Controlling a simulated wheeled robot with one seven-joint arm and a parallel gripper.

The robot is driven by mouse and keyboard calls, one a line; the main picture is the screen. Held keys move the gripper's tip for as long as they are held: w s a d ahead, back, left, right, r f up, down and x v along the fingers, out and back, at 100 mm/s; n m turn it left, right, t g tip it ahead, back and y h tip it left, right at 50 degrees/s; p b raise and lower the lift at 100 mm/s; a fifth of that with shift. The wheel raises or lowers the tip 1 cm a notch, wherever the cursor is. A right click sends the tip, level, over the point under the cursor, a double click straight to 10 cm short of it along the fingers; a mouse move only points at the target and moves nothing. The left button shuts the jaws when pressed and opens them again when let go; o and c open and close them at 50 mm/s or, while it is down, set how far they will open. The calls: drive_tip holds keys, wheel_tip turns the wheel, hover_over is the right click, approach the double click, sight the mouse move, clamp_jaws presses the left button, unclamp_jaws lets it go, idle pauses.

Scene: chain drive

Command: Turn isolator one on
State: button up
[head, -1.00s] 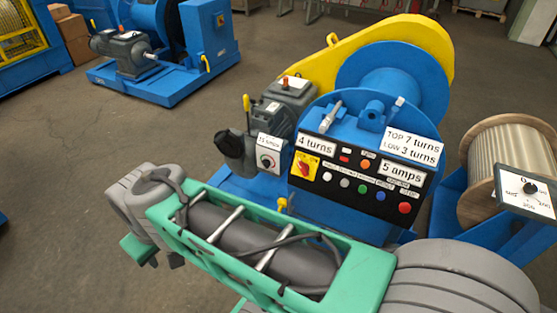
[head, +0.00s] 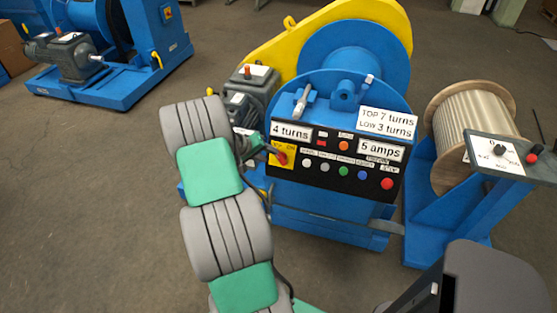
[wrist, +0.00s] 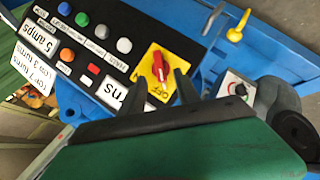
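A red rotary isolator knob (head: 282,159) sits on a yellow plate (head: 290,149) at the left end of the black control panel (head: 335,182). In the wrist view the red knob (wrist: 159,67) stands near the middle, with OFF lettering on the yellow plate (wrist: 154,88) below it. I cannot read whether a number marks it. My gripper (wrist: 161,76) is open, its two dark fingers apart on either side of the knob in the picture. Whether they reach around or touch it I cannot tell. In the head view my gripper (head: 266,148) is just left of the plate, partly hidden by my arm.
Several coloured buttons (head: 344,171) line the panel right of the knob. A grey motor (head: 250,85) stands behind my gripper. A cable drum (head: 470,125) and a dial box (head: 497,152) are at right. Another blue machine (head: 110,60) stands back left.

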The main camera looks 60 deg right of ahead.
sight(279, 159)
drive_tip(key=x, duration=0.8)
drive_tip(key=shift+r, duration=0.1)
drive_tip(key=shift+a, duration=0.1)
clamp_jaws()
